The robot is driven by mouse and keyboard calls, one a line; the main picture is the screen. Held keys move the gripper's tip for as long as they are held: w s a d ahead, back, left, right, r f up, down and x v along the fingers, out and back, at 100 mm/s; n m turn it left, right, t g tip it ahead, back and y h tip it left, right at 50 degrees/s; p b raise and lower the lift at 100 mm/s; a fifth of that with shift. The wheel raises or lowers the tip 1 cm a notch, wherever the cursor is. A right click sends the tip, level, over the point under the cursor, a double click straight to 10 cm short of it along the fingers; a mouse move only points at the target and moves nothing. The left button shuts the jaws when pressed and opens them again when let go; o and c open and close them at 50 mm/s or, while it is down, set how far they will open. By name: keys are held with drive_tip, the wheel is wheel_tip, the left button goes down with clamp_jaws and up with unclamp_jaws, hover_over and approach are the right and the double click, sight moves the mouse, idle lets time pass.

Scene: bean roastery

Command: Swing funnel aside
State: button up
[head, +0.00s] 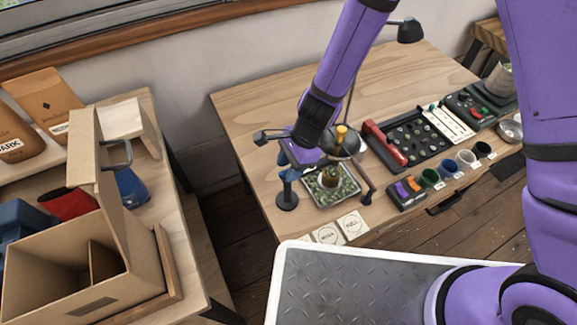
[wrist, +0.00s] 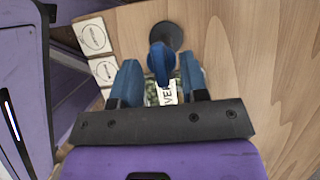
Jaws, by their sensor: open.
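In the head view, a grey metal funnel (head: 351,147) hangs above a tray of green beans (head: 345,191), with a yellow piece (head: 341,132) showing at its top. Left of it a stand rises from a round dark base (head: 287,202). My gripper (head: 287,172) is at the stand, left of the funnel, pointing down. In the wrist view my gripper (wrist: 158,64) is open, with a blue finger on each side of a blue upright part (wrist: 160,62). A white label (wrist: 167,92) shows between the fingers. I cannot tell whether the fingers touch anything. The funnel is not identifiable in the wrist view.
A cardboard box (head: 70,260) stands on the left bench. The table's back left is clear.

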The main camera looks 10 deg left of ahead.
drive_tip(key=shift+a+f, duration=0.1)
drive_tip(key=shift+f, duration=0.2)
drive_tip(key=shift+c, duration=0.2)
drive_tip(key=shift+s, duration=0.1)
clamp_jaws()
drive_tip(key=shift+n, duration=0.4)
drive_tip(key=n+g+h, duration=0.1)
drive_tip(key=n, duration=0.2)
drive_tip(key=shift+n, duration=0.4)
drive_tip(key=n+h, duration=0.1)
drive_tip(key=n, duration=0.1)
drive_tip(key=n+g+h, duration=0.1)
drive_tip(key=n, duration=0.1)
drive_tip(key=shift+a+n, duration=0.15)
drive_tip(key=shift+n, duration=0.15)
drive_tip(key=n+h, duration=0.2)
drive_tip(key=n, duration=0.3)
drive_tip(key=shift+f, duration=0.1)
drive_tip(key=shift+s+n+t+h, duration=0.1)
drive_tip(key=shift+n+t+h, duration=0.45)
drive_tip(key=shift+n, duration=1.25)
